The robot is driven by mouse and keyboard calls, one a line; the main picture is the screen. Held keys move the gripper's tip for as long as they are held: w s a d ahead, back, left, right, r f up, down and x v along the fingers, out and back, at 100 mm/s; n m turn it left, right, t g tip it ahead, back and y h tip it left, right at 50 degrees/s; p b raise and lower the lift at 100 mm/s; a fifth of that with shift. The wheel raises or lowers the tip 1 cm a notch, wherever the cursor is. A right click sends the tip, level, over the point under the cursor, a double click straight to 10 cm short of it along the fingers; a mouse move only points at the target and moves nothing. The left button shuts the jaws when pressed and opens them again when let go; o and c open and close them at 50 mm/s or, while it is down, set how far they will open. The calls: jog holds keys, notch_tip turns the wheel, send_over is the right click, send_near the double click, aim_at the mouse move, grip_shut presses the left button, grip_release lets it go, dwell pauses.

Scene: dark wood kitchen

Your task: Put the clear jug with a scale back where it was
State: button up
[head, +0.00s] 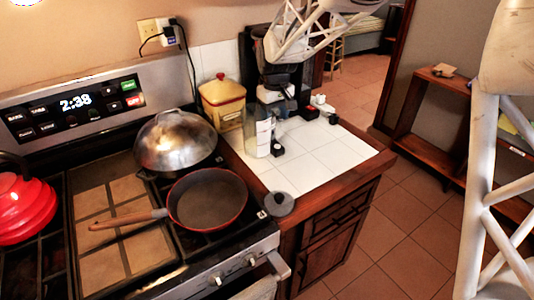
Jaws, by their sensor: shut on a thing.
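The clear jug with a scale (257,142) is a narrow, see-through vessel at the left part of the white tiled counter (325,153). My gripper (268,113) reaches down from the upper right and is shut on the upper part of the jug. The jug looks upright. Its base is at or just above the tiles; I cannot tell which. The gripper hides part of the jug's top.
A yellow canister with a red lid (223,101) stands close left of the jug. A dark appliance (251,50) stands behind. Left is the stove with a domed lid (175,142), a red-rimmed pan (207,200) and a red kettle (22,205). The counter's front right is clear.

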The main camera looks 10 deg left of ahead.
jog(key=shift+f, duration=2.65)
jog(key=shift+f, duration=2)
jog(key=o, duration=1.3)
notch_tip(320, 180, up, 12)
jog(key=shift+r, duration=0.1)
